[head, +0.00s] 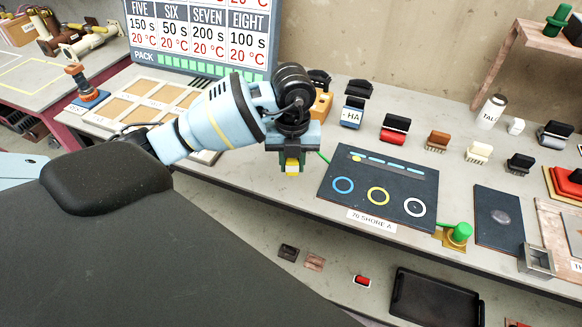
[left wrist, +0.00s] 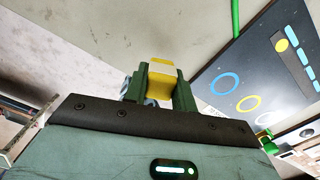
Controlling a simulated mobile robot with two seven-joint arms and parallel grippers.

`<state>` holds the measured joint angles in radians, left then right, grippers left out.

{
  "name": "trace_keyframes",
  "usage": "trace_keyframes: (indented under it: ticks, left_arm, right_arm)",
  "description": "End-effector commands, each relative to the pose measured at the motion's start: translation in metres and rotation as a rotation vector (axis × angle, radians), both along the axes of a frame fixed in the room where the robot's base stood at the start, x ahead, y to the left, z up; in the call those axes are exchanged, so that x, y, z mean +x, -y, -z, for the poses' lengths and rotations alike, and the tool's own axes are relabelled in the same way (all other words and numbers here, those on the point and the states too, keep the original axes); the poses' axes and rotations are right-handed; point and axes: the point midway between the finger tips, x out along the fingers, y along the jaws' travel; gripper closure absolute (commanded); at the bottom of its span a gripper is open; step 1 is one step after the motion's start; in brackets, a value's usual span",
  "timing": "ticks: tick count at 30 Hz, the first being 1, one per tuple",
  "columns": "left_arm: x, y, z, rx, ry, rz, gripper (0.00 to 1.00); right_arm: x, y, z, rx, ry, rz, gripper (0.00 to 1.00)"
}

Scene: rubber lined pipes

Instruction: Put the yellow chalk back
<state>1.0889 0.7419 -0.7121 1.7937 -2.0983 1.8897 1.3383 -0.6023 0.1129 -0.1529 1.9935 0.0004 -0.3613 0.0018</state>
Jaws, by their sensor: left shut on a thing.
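My left gripper (head: 291,162) is shut on the yellow chalk (head: 292,166) and holds it near the front of the bench, left of the dark panel. In the left wrist view the chalk (left wrist: 160,74) is a yellow piece with a pale band, between the green fingers of the gripper (left wrist: 160,88). An orange-yellow block (head: 321,104) stands partly hidden behind the gripper; I cannot tell what it holds. My right gripper is not in view.
The dark panel (head: 350,206) with blue, yellow and white rings lies to the right. Several coloured brushes or stamps, such as a red one (head: 394,136), stand behind it. A tray with tan squares (head: 145,88) is at left. A black tray (head: 435,297) is below the bench.

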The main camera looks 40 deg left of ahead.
Motion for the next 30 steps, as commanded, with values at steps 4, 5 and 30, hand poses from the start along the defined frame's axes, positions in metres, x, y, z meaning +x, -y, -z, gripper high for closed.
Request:
trace_keyframes:
  ticks: [4, 5, 30]
  left_arm:
    - [0.002, -0.002, 0.0, 0.0, 0.001, 0.0, 0.97]
    - [0.002, -0.002, 0.0, 0.0, 0.001, 0.0, 0.97]
    - [0.007, -0.009, 0.04, 0.001, 0.001, 0.0, 0.97]
  right_arm:
    - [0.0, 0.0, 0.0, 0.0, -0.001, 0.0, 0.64]
    - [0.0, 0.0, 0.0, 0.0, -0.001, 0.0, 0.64]
    - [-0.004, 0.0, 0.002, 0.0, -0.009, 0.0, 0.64]
